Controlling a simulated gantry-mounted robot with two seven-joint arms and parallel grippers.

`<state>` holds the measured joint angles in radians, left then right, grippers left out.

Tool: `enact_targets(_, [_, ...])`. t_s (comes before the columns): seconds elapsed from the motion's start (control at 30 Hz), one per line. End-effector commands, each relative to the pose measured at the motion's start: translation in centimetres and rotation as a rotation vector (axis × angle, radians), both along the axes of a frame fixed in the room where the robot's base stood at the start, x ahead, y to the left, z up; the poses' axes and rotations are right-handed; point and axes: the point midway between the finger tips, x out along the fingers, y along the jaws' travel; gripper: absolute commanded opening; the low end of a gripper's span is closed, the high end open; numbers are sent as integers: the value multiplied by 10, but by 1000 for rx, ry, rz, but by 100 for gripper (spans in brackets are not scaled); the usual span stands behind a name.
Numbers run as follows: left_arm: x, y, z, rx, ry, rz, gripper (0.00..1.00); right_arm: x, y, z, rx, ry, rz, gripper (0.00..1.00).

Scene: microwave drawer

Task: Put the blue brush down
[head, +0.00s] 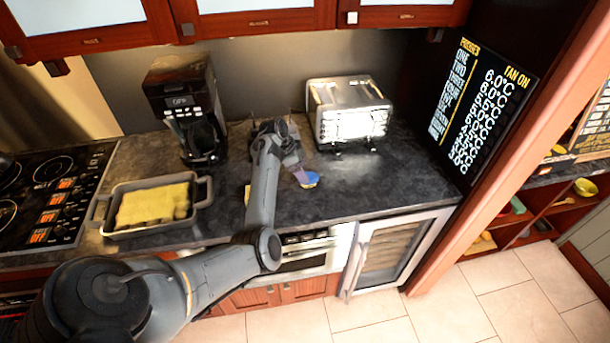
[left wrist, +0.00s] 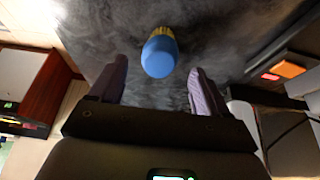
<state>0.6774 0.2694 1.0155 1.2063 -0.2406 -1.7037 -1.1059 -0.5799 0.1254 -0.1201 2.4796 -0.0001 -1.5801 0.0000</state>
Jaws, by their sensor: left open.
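The blue brush (head: 308,180) is on the dark countertop (head: 345,195), near the middle of the counter and in front of the toaster. In the left wrist view the blue brush (left wrist: 158,55) shows a rounded blue body with yellow bristles at its far end. My left gripper (head: 298,172) is right beside the brush in the head view. In the left wrist view the two purple fingers of my left gripper (left wrist: 158,88) are spread apart, with the brush ahead of the gap between them and clear of both. My right gripper is not in view.
A silver toaster (head: 348,112) stands behind the brush. A black coffee maker (head: 188,108) and a baking dish with yellow food (head: 150,205) are to the left, with a stovetop (head: 45,200) beyond. The counter right of the brush is clear.

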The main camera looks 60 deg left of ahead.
Motion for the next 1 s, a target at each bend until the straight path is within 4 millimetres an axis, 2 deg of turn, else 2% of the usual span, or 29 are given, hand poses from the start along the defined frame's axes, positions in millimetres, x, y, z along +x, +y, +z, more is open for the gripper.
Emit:
enact_targets(0.03, [-3,2,10,3,-3,2,77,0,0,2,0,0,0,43])
enact_targets(0.2, [-15,6,37,1,-2,2,77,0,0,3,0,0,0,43])
enact_targets(0.4, [-23,9,56,0,0,1,77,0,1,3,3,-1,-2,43])
enact_targets(0.57, [-28,9,61,8,7,6,77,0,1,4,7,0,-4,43])
enact_targets(0.73, [-40,5,53,81,70,56,77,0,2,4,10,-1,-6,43])
enact_targets(0.87, [-54,-13,40,203,141,124,77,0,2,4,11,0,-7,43])
enact_targets(0.97, [-64,-46,25,308,173,163,77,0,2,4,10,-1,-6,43])
enact_targets(1.0, [-68,-65,18,344,176,171,77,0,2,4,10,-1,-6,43])
